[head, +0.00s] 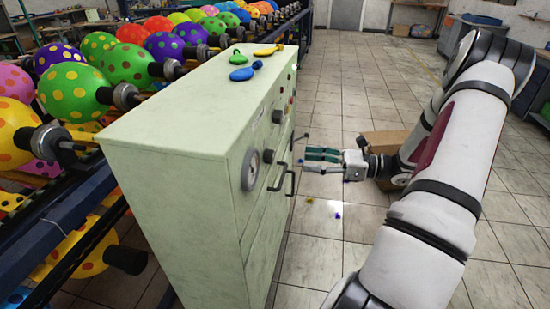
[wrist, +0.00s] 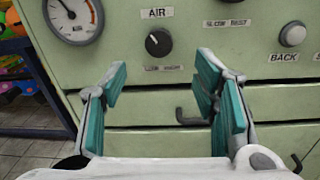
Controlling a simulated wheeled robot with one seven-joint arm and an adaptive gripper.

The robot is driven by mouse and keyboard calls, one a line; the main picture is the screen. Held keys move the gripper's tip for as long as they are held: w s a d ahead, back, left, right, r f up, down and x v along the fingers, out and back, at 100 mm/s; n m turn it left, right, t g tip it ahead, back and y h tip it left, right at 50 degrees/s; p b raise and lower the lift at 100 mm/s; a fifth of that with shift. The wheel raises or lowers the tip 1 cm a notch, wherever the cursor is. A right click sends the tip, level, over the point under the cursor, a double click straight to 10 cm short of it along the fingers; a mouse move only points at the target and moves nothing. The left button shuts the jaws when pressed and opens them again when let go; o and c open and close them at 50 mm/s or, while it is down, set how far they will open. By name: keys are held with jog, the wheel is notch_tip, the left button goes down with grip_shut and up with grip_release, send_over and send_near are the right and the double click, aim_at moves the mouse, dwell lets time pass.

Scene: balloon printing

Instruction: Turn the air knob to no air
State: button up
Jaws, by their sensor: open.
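The air knob (wrist: 158,42) is a round black dial on the pale green cabinet front, under the label "AIR" in the wrist view. Its light mark appears to point up and to the left. A smaller label below it is too blurred to read. My gripper (wrist: 160,85) is open and empty, with its teal-padded fingers on either side of and below the knob in the picture, apart from it. In the head view my gripper (head: 312,158) is at the right of the cabinet (head: 175,130), in front of its panel side.
A pressure gauge (wrist: 73,16) sits left of the knob. A button (wrist: 292,34) marked "BACK" is to the right. A drawer handle (wrist: 190,117) sticks out below. A cardboard box (head: 385,145) stands on the floor behind my gripper.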

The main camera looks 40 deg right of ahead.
aim_at(269, 157)
jog(key=x, duration=1)
jog(key=shift+b, duration=0.35)
jog(key=shift+a, duration=0.1)
jog(key=c, duration=1.2)
